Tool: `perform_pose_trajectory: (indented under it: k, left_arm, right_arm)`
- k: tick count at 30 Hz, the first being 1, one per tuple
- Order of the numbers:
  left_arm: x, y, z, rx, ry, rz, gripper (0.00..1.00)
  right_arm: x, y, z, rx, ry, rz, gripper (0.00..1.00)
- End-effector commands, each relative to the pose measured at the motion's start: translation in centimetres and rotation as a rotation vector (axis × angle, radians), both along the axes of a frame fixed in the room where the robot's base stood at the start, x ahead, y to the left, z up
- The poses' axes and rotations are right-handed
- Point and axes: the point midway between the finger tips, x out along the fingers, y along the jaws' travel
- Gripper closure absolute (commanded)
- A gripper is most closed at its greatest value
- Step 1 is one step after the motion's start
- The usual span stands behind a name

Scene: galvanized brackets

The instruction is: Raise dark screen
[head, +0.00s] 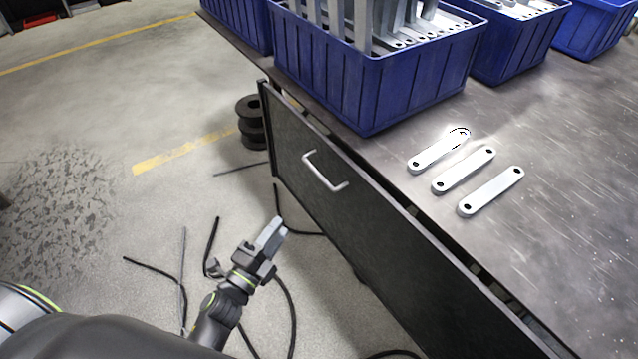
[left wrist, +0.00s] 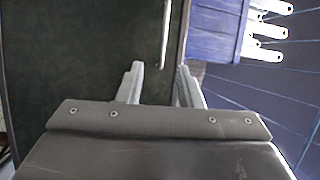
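The dark screen (head: 345,215) is a black panel on the front of the metal table, and it also fills the left of the left wrist view (left wrist: 75,55). It carries a pale bar handle (head: 322,174) near its upper edge. In the left wrist view, the handle (left wrist: 165,35) shows beyond the gap between my fingers. My left gripper (head: 277,229) is in front of the screen, below and left of the handle, apart from it. Its fingers stand apart with nothing between them in the left wrist view (left wrist: 158,72). My right gripper is not in view.
A large blue bin (head: 400,85) full of metal brackets stands on the table (head: 575,215) above the screen, with other blue bins beside it. Several loose brackets (head: 463,170) lie on the tabletop. Black spools (head: 251,122) and dark cables lie on the floor.

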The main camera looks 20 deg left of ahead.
Motion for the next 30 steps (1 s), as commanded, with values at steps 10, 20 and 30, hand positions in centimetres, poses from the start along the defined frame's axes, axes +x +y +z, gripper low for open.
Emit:
perform_pose_trajectory:
  k: [10,20,30]
  left_arm:
    - [3.6,-1.2,1.4,0.021,-0.03,-0.01,0.67]
    - [10.1,-3.0,2.4,0.02,-0.028,-0.009,0.67]
    - [15.4,-4.4,3.2,0.02,-0.025,-0.008,0.67]
  right_arm:
    - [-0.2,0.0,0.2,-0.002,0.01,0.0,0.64]
    - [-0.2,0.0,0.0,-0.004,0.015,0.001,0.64]
    - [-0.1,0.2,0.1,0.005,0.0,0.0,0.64]
